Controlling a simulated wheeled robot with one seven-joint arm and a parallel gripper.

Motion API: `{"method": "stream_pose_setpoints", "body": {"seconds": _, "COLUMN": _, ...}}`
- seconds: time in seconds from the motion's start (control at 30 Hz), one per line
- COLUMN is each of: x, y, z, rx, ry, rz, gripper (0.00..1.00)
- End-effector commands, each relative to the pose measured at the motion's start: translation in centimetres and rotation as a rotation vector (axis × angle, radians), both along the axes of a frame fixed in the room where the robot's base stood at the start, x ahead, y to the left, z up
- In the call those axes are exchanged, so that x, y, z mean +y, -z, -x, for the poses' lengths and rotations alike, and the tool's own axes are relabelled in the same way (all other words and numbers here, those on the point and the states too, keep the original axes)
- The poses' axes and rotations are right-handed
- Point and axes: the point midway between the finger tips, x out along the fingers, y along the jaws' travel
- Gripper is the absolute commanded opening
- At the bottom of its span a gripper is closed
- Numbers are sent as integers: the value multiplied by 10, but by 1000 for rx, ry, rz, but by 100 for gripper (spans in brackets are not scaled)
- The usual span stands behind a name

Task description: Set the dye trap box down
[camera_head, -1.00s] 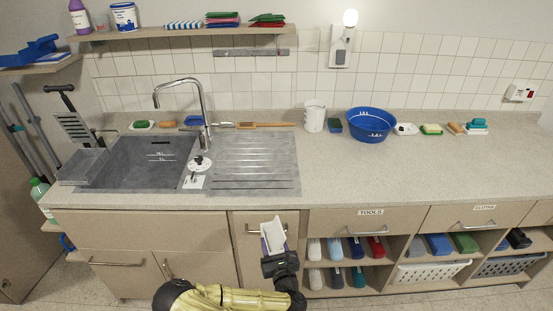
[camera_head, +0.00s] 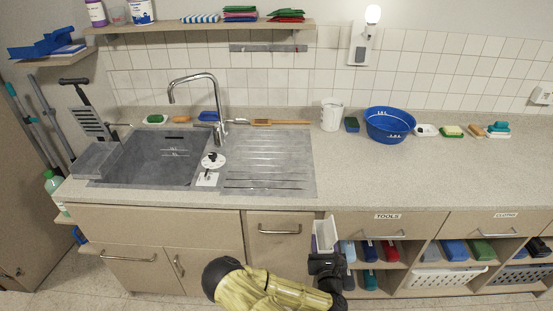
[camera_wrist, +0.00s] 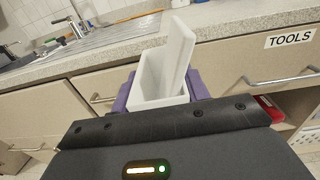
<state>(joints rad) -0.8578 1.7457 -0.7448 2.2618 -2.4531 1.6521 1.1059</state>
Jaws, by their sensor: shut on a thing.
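The dye trap box, a white open-topped box with its lid raised (camera_wrist: 160,81), is held between the purple finger pads of my gripper (camera_wrist: 163,90). In the head view the white box (camera_head: 324,236) shows in front of the cabinet fronts, just below the counter's front edge. My gripper (camera_head: 325,258) is shut on it, and the box looks roughly upright with a slight tilt. The underside of the box is hidden by the gripper body.
The counter (camera_head: 350,180) is clear right of the ribbed drainer (camera_head: 268,165). Toward the back stand a white jug (camera_head: 331,115), a blue basin (camera_head: 389,125), sponges and soap. A TOOLS drawer (camera_head: 375,225) and an open shelf of folded cloths are close by my gripper.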

Motion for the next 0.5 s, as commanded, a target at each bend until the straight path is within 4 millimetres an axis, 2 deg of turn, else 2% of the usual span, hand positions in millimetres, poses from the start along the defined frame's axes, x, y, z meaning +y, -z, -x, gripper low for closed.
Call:
{"method": "stream_pose_setpoints", "body": {"seconds": 0.27, "x": 2, "y": -2, "z": -1, "rx": -3, "ry": 0, "rz": -1, "gripper": 21}}
{"method": "stream_pose_setpoints", "body": {"seconds": 0.5, "x": 24, "y": -20, "z": -19, "rx": -20, "ry": 21, "rz": -6, "gripper": 21}}
